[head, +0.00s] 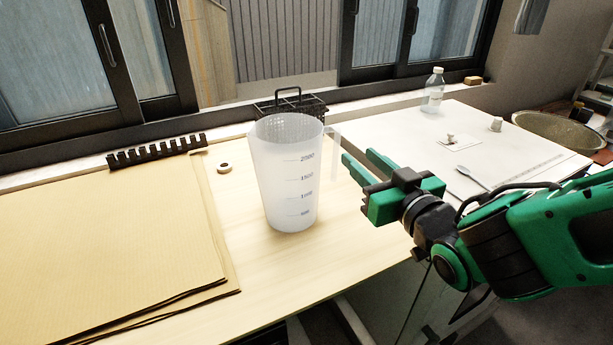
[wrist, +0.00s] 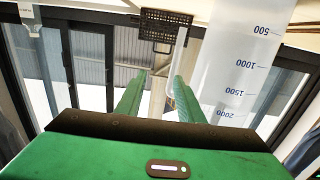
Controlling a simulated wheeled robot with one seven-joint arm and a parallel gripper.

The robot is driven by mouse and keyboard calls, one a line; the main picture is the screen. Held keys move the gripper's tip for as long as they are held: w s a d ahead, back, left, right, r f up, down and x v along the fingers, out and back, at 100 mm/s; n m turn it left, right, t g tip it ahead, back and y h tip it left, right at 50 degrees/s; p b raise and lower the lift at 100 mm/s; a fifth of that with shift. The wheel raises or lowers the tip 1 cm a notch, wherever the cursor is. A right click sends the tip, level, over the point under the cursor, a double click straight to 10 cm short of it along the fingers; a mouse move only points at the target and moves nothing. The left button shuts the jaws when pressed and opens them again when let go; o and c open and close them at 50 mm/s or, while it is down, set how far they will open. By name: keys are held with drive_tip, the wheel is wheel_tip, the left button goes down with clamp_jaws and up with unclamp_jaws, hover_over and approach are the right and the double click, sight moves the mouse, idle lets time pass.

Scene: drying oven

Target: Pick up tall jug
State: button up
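The tall jug (head: 285,180) is a translucent white measuring jug with blue volume marks, standing upright on the wooden counter. Its handle (head: 334,152) points right, toward my gripper. My gripper (head: 357,157) is open and empty, with its green fingertips just right of the handle. In the wrist view, which is upside down, the jug (wrist: 235,70) is on the right. A pale strip that looks like its handle (wrist: 179,52) shows beyond the gap between my fingers (wrist: 160,85). I cannot tell whether either finger touches it.
A black wire basket (head: 310,103) stands behind the jug. Left are a small round item (head: 224,168), a black notched rack (head: 158,152) and brown sheets (head: 90,235). A bottle (head: 433,90) and spoon (head: 472,176) are on the white surface right. Counter in front of the jug is clear.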

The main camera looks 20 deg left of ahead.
drive_tip(key=w+a+r, duration=0.1)
drive_tip(key=w+a, duration=0.5)
drive_tip(key=a, duration=0.3)
drive_tip(key=shift+a+y, duration=0.25)
drive_tip(key=shift+y, duration=0.15)
drive_tip(key=shift+r, duration=0.1)
drive_tip(key=shift+c, duration=0.6)
clamp_jaws()
idle(0.6)
